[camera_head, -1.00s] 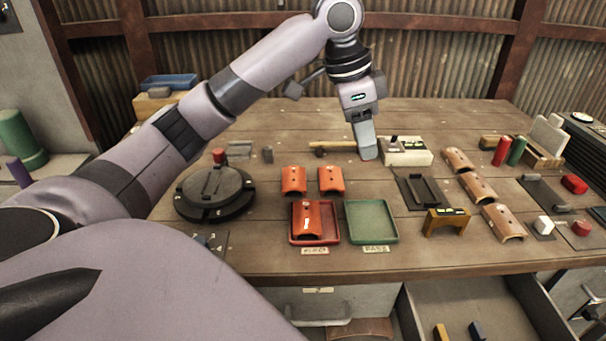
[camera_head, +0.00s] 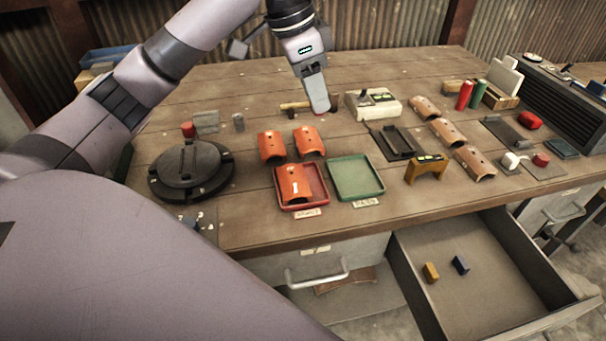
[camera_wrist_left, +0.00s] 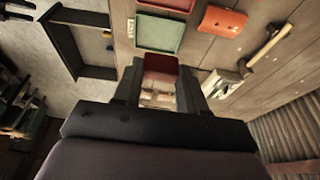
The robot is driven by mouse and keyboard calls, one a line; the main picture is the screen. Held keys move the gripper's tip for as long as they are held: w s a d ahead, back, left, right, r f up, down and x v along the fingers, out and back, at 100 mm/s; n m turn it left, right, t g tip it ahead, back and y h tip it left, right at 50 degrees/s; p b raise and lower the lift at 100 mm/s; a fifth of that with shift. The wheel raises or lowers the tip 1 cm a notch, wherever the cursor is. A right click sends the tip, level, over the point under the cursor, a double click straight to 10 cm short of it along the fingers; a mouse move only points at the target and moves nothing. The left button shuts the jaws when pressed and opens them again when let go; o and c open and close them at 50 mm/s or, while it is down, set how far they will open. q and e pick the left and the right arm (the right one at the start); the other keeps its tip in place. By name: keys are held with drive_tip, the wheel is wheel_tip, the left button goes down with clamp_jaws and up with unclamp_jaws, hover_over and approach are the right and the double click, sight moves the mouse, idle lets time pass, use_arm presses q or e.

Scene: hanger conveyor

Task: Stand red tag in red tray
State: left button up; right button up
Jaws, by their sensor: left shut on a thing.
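My left gripper (camera_head: 319,100) is shut on a red piece, the red tag (camera_head: 323,107), above the back middle of the table. The tag shows as a red block (camera_wrist_left: 160,66) between the fingers in the left wrist view; the fingers hide part of it. The red tray (camera_head: 322,193) is at the front of the table, nearer than the gripper and to its left. An orange curved tile (camera_head: 294,184) lies in it. A small part of the red tray also shows at the top of the left wrist view (camera_wrist_left: 168,4). My right gripper is out of view.
A green tray (camera_head: 357,178) is right of the red tray. Two orange tiles (camera_head: 271,146) (camera_head: 309,141) lie behind the red tray. A hammer (camera_head: 294,106) and a white box (camera_head: 376,107) are near the gripper. A black turntable (camera_head: 191,172) stands left. An open drawer (camera_head: 480,290) juts out front right.

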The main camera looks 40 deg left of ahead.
use_arm(q)
wheel_tip(320, 180, down, 18)
idle(0.4)
drive_tip(key=shift+f, duration=0.1)
drive_tip(key=o, duration=1)
drive_tip(key=v, duration=1.2)
